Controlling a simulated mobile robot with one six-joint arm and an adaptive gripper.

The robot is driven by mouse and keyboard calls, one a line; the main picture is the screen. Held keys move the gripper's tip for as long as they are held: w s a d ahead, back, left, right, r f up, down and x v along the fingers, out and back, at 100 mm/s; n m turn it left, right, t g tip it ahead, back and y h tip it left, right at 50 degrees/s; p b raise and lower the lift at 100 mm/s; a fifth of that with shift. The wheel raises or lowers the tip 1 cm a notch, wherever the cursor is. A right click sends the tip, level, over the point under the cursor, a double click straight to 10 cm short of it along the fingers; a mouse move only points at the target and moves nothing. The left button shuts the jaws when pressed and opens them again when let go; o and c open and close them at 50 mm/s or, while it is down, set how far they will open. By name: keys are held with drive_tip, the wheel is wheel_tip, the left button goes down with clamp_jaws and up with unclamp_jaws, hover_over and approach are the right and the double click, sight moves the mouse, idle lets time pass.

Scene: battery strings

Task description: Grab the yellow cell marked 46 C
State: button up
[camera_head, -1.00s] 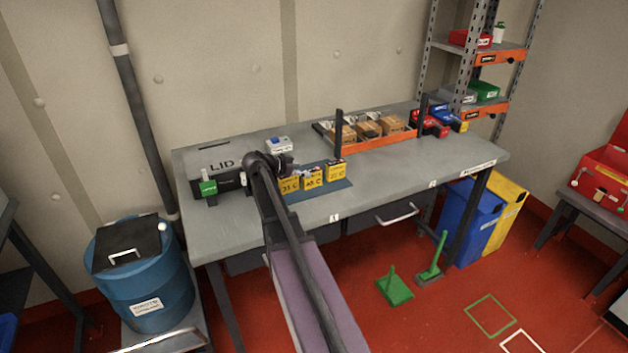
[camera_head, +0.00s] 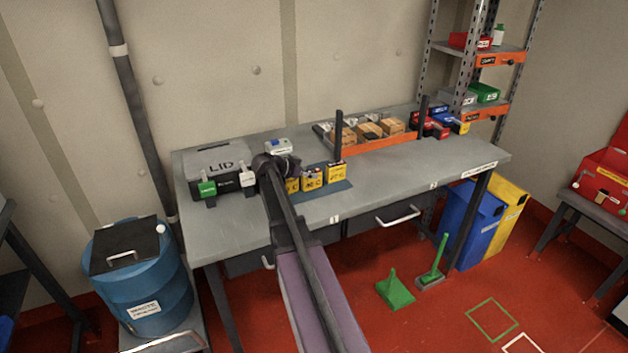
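Three yellow cells with dark tops stand in a row on a blue-grey mat (camera_head: 335,188) on the table. The middle cell (camera_head: 312,180) has a label that looks like 46 C, though it is small and blurred. The right cell (camera_head: 337,174) is fully in view. My gripper (camera_head: 290,166) is at the left end of the row, near the cells' tops. My wrist hides its fingers, so I cannot see whether they are open or touching a cell.
An orange-fronted tray (camera_head: 375,145) of brown boxes is at the back right. The table's front right is clear.

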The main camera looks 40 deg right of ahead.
clamp_jaws()
drive_tip(key=shift+r, duration=0.2)
wheel_tip(320, 180, up, 3)
drive_tip(key=p, duration=0.3)
drive_tip(key=shift+s+d+r+p, duration=0.1)
drive_tip(key=shift+s+r+p, duration=0.1)
drive_tip(key=shift+r+p, duration=0.25)
drive_tip(key=s+d+p, duration=0.1)
drive_tip(key=s+d, duration=0.6)
drive_tip(key=s, duration=0.6)
drive_tip(key=shift+s+d+r, duration=0.25)
drive_tip(key=shift+d+r, duration=0.1)
drive_tip(key=shift+d, duration=0.05)
